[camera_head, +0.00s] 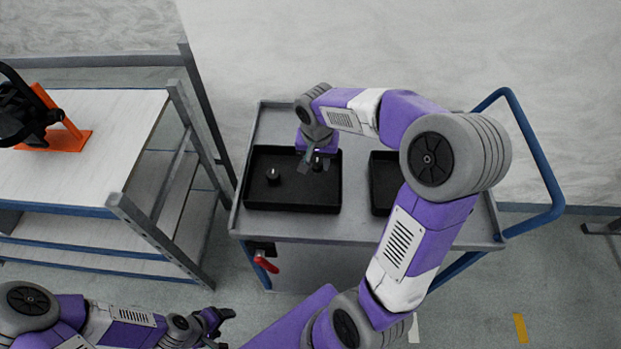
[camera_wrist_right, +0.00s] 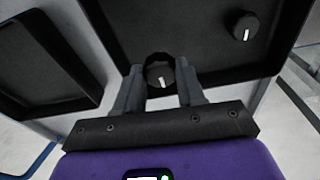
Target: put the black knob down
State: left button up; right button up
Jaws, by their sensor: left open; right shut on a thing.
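My right gripper (camera_head: 314,164) is over the right part of the left black tray (camera_head: 248,190), pointing down. It is shut on a black knob (camera_head: 319,162), which also shows between the two fingers in the right wrist view (camera_wrist_right: 160,76), its white mark facing the camera. I cannot tell whether this knob touches the tray floor. A second black knob (camera_head: 273,176) with a white mark stands in the same tray, left of the gripper, and shows at upper right in the wrist view (camera_wrist_right: 243,26). My left gripper (camera_head: 222,328) is open and empty at the lower left, away from the cart.
The grey cart (camera_head: 258,232) has a blue handle (camera_head: 540,160) and a red-handled clamp (camera_head: 266,262). A second black tray (camera_head: 381,190) is partly hidden by my right arm.

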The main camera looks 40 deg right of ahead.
aim_at(316, 173)
notch_tip(316, 173, down, 6)
jog(key=shift+b, duration=0.9)
jog(key=shift+f, duration=0.15)
jog(key=o, duration=1)
jog(key=shift+o, duration=0.2)
jog(key=shift+r, duration=0.4)
notch_tip(316, 173, up, 12)
jog(key=s+a+p, duration=0.1)
jog(key=p, duration=0.2)
jog(key=shift+f+p, duration=0.2)
jog(key=shift+p, duration=0.2)
